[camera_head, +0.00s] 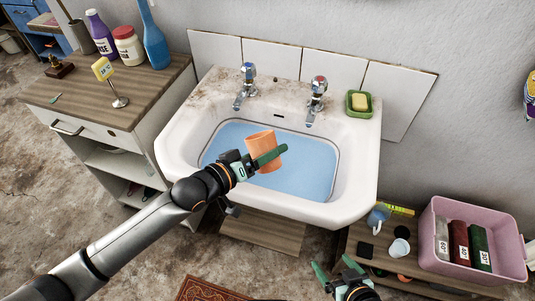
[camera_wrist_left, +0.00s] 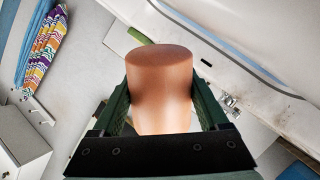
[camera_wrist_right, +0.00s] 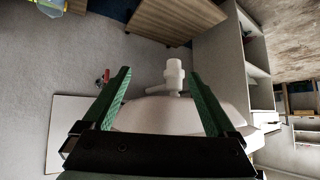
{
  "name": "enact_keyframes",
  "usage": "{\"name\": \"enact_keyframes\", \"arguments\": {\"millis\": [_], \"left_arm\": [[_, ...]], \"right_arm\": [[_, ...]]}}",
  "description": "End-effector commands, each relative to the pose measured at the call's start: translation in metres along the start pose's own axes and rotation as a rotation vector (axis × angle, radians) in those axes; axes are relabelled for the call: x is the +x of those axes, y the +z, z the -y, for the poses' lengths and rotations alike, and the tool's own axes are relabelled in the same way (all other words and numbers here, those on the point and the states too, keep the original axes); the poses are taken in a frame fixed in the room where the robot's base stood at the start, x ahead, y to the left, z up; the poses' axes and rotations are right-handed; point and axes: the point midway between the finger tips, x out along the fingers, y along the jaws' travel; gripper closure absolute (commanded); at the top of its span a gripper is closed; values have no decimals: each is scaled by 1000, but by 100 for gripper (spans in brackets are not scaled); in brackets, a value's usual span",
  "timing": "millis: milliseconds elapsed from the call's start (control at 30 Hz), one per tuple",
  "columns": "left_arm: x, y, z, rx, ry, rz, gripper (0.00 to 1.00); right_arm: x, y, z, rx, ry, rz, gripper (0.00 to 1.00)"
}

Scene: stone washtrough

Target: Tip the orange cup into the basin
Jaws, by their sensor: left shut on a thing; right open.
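The orange cup (camera_head: 262,146) is over the basin (camera_head: 225,177), which has a pale blue inside. My left gripper (camera_head: 265,158) is shut on the cup, with a green finger across its side. In the head view the cup looks slightly tilted, and its inside is partly visible at the top. In the left wrist view the cup (camera_wrist_left: 160,85) sits between both green fingers. Whether anything is in the cup is hidden. My right gripper (camera_head: 338,275) is open and empty, low in front of the basin. Its spread fingers also show in the right wrist view (camera_wrist_right: 160,100).
Two taps (camera_head: 246,85) (camera_head: 317,97) stand on the basin's back ledge. A green soap dish (camera_head: 359,104) sits at its back right corner. A cabinet (camera_head: 120,98) with bottles stands at left. A pink crate (camera_head: 472,236) and small items are on a low shelf at right.

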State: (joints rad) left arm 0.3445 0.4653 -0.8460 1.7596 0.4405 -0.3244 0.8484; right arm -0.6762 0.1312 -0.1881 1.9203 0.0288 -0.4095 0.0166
Motion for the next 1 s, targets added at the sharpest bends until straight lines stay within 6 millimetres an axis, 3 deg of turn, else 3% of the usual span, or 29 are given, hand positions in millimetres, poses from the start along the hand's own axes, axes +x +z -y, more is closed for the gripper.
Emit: {"name": "enact_keyframes", "arguments": {"millis": [100,333,500,800,1000], "left_arm": [[1,3,2,31,3,-14,88],[0,5,2,168,5,-72,88],[0,2,0,297,5,-124,88],[-2,-2,-4,331,5,-137,88],[1,7,4,401,9,-167,88]], "right_arm": [[8,9,3,0,-8,10,8],[26,9,16,-5,-42,-4,8],[25,-2,20,-10,-50,-16,8],[6,-17,12,-13,-29,-27,8],[20,16,6,-8,-20,7,8]]}}
